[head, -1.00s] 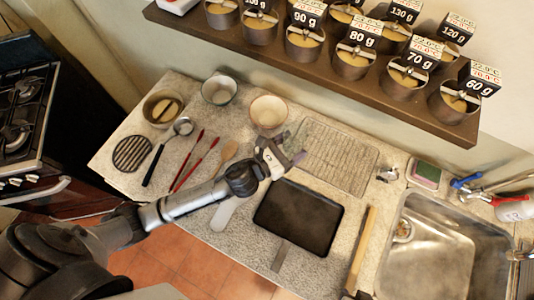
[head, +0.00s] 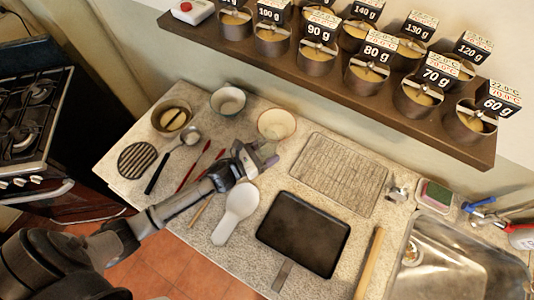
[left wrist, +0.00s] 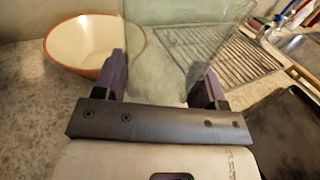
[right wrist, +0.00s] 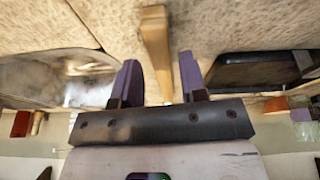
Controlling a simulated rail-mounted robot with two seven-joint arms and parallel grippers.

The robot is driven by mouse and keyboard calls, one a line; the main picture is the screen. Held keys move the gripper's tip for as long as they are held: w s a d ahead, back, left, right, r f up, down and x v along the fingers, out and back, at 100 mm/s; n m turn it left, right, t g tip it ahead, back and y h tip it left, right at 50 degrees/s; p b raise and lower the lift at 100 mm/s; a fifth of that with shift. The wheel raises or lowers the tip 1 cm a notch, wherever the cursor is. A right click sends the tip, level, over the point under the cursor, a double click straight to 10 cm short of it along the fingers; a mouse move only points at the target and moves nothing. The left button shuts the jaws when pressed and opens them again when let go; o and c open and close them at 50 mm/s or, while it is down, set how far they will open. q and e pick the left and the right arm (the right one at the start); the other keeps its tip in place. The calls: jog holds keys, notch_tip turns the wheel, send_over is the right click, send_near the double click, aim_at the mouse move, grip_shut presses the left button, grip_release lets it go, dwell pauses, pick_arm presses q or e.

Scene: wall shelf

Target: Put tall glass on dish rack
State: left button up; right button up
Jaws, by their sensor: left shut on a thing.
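The tall glass (left wrist: 172,60) is clear and see-through. In the left wrist view it stands between the fingers of my left gripper (left wrist: 162,75), which is shut on it. In the head view my left gripper (head: 270,160) is over the counter, just left of the dish rack, and the glass is hard to make out. The dish rack (head: 340,175) is a flat wire grid at the back of the counter. It also shows in the left wrist view (left wrist: 235,55), behind and right of the glass. My right gripper (right wrist: 160,70) is open and empty, in the right wrist view only.
A cream bowl (head: 276,124) is close behind my left gripper. A wooden bar (head: 369,264) lies beside the sink (head: 450,265). A shelf (head: 330,85) with canisters overhangs the back.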

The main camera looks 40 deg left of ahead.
pick_arm(q)
jog(key=shift+f, duration=1)
jog(key=shift+d+f, duration=0.1)
jog(key=shift+f, duration=0.05)
jog(key=o, duration=1.1)
jog(key=shift+s, duration=0.15)
jog(key=v, duration=1)
jog(key=shift+s+a+p, duration=0.2)
jog(key=shift+s+p, duration=0.05)
jog(key=shift+p, duration=0.05)
jog(key=shift+o, duration=0.7)
jog(key=shift+s+a, duration=0.25)
jog(key=shift+s, duration=0.3)
